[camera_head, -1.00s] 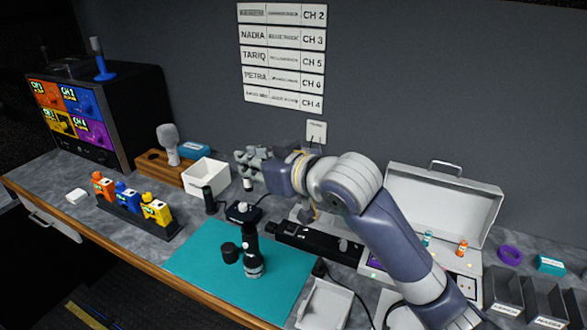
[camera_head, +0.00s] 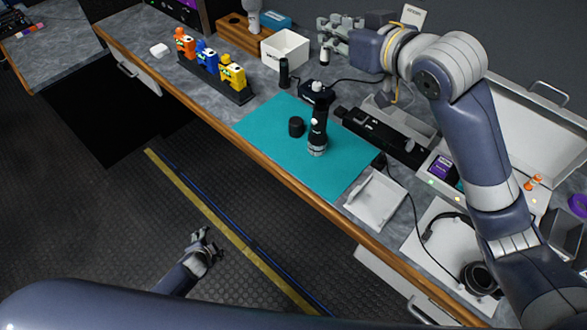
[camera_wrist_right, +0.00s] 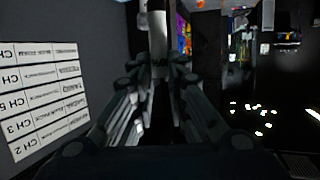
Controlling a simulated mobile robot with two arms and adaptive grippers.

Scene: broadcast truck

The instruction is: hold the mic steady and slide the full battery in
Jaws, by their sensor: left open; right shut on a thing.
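The mic (camera_head: 318,128), a black body with a pale-banded lower end, stands upright on the teal mat (camera_head: 268,122). A short black cap (camera_head: 296,127) sits left of it. My right gripper (camera_head: 326,44) is up behind the mat, shut on a small pale and dark cylinder that looks like the battery (camera_head: 325,57). The battery also shows between the fingers in the right wrist view (camera_wrist_right: 157,35); its far end is cut off there. My left gripper (camera_head: 207,247) is open and empty over the floor, in front of the bench and well away from the mic.
A dark upright cylinder (camera_head: 284,72) and a small dark device (camera_head: 316,93) stand behind the mat. A white box (camera_head: 285,49) and a rack of coloured packs (camera_head: 215,77) are further left. A white tray (camera_head: 376,201) and headphones (camera_head: 478,279) lie right. The mat's front left is clear.

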